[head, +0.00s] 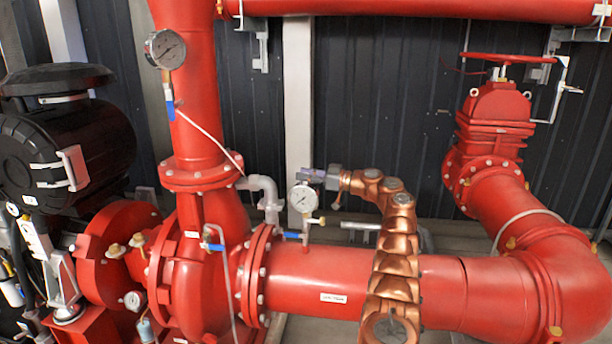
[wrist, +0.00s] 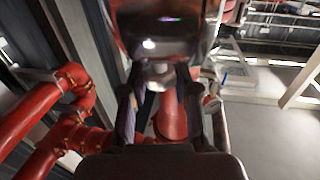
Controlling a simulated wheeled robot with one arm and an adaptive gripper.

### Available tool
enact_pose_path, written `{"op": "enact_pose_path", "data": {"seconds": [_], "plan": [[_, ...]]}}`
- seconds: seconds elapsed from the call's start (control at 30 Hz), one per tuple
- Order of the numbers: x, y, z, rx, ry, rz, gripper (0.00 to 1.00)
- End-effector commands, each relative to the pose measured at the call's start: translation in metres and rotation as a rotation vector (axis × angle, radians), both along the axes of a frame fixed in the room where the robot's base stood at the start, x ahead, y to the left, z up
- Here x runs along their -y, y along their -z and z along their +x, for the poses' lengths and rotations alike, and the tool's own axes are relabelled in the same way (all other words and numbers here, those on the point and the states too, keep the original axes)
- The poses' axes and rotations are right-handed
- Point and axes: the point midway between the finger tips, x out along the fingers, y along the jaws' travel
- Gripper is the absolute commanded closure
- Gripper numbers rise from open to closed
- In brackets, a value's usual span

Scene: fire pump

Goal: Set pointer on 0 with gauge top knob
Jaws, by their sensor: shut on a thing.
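The pressure gauge (head: 302,198) has a white round face and stands upright on the red horizontal pipe. Its pointer is too small to read surely. My gripper (head: 312,178) reaches in from the right at the top of this gauge, and its fingers hide the knob there in the head view. In the wrist view, a small pale metal knob (wrist: 160,74) sits between the two fingers of my gripper (wrist: 160,88), under a dark glossy round body. The fingers are shut on the knob.
A larger gauge (head: 165,49) is on the upright red pipe at upper left. A grey bent pipe (head: 262,190) stands close left of the gauge. The red main pipe (head: 335,275) runs below my arm. A valve with a red handwheel (head: 507,58) is at right.

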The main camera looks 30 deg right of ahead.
Motion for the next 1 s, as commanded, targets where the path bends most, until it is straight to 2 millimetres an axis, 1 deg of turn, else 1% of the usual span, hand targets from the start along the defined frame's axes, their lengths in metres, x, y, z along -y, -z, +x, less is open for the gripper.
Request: {"op": "enact_pose_path", "data": {"seconds": [0.07,0.1,0.3,0.33,0.73,0.93,1.0], "plan": [[0.001,0.0,0.0,0.001,0.002,-0.001,1.0],[0.001,0.0,0.0,0.001,0.003,-0.001,0.66],[0.001,0.0,0.0,0.0,0.002,0.0,0.45],[0.0,0.0,0.0,0.0,0.001,0.0,0.44],[0.003,0.0,-0.003,0.0,0.0,0.0,0.44],[0.015,0.0,-0.018,0.002,0.003,-0.004,0.44],[0.025,0.001,-0.029,-0.001,0.006,-0.001,0.44]]}}
